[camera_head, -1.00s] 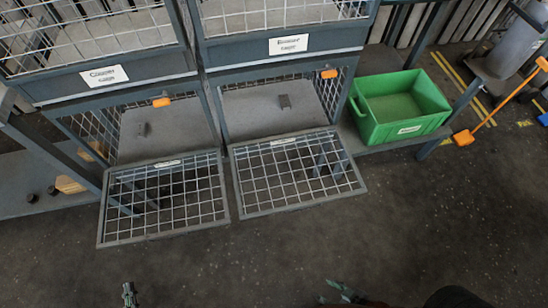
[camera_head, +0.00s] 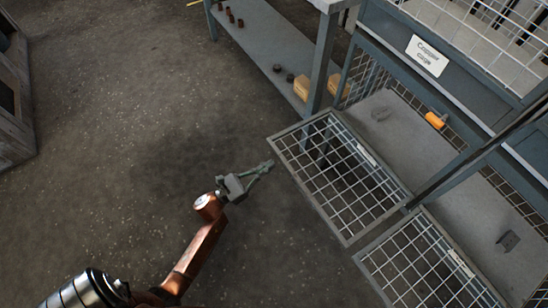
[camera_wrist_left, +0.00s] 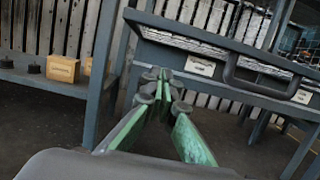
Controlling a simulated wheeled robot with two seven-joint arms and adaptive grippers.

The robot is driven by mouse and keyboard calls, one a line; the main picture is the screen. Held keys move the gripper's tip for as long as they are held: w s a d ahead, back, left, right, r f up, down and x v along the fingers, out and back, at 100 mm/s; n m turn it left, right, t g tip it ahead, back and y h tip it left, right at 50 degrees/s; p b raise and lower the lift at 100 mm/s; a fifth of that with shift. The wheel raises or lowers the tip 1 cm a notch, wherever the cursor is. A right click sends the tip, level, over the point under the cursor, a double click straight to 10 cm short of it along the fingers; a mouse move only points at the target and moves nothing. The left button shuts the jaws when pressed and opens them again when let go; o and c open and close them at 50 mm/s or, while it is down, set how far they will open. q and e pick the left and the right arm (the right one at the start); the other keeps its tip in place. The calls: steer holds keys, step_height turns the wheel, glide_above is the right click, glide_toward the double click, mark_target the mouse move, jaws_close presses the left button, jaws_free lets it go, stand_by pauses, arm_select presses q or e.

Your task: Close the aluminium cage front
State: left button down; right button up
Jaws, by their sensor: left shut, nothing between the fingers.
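In the head view, the cage labelled Copper cage has a grey-framed wire mesh front (camera_head: 340,180) swung down and open. To its right, a second mesh front (camera_head: 425,262) is also down, cut by the lower picture edge. Its cage's label is out of view, so I cannot tell whether it is the aluminium one. My left gripper (camera_head: 270,166) is shut and empty, just left of the copper cage front's outer left corner, apparently apart from it. In the left wrist view its green fingers (camera_wrist_left: 165,78) meet at the tips, facing the cage rack. My right gripper is out of view.
A dark box-like unit (camera_head: 14,100) stands far left. The floor between is clear.

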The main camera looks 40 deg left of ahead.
arm_select(q)
steer(key=r, duration=0.2)
steer(key=w+r, duration=0.1)
steer(key=r, duration=0.1)
steer(key=shift+d+r+b, duration=0.15)
steer(key=shift+d+b, duration=0.05)
steer(key=shift+b, duration=0.1)
steer(key=shift+r, duration=0.1)
